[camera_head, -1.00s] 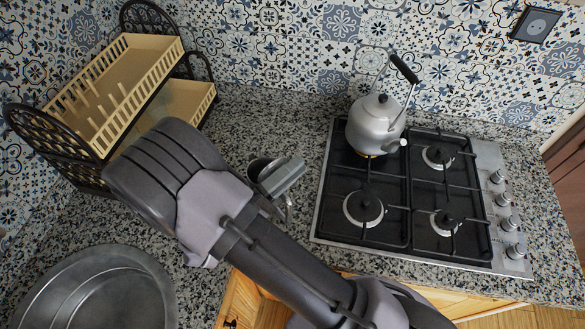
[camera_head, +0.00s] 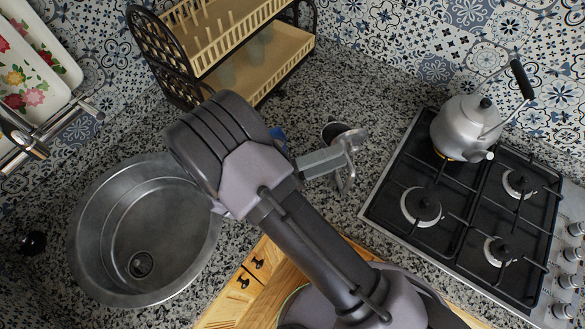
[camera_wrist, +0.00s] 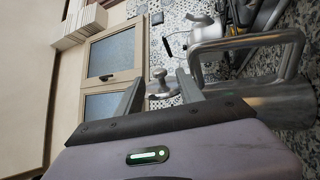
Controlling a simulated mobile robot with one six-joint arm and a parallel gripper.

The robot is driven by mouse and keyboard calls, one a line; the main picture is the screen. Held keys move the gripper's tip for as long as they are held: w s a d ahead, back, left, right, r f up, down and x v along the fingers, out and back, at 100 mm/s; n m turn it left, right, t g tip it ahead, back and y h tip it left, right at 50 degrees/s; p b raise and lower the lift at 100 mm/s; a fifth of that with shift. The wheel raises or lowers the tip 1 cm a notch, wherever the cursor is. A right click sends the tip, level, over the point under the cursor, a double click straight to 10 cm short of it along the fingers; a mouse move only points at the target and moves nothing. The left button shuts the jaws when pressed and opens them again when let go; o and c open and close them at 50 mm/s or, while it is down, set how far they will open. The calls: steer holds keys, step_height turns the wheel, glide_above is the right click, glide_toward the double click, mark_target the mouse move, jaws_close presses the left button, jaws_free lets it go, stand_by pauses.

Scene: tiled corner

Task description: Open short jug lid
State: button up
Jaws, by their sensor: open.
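The metal jug (camera_head: 334,130) stands on the granite counter between the sink and the hob. In the head view my gripper hides much of it; its dark rim and part of its handle show. In the wrist view the jug's body (camera_wrist: 285,104) and angular handle (camera_wrist: 245,44) are at the right. A round knob on a small disc, seemingly the lid (camera_wrist: 158,80), shows between my fingers. My gripper (camera_head: 350,145) is open at the jug, its fingertips on either side of the knob in the wrist view (camera_wrist: 161,78). Contact and the lid's angle cannot be told.
A hob (camera_head: 440,215) with a grey kettle (camera_head: 465,125) is to the right. A steel sink (camera_head: 90,235) is at the left. A two-tier dish rack (camera_head: 275,70) stands behind. Tiled walls close off the back; some counter is free around the jug.

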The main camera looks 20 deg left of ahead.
steer(key=p+v, duration=0.1)
steer(key=v, duration=0.8)
steer(key=shift+a+f, duration=0.1)
steer(key=shift+a, duration=0.05)
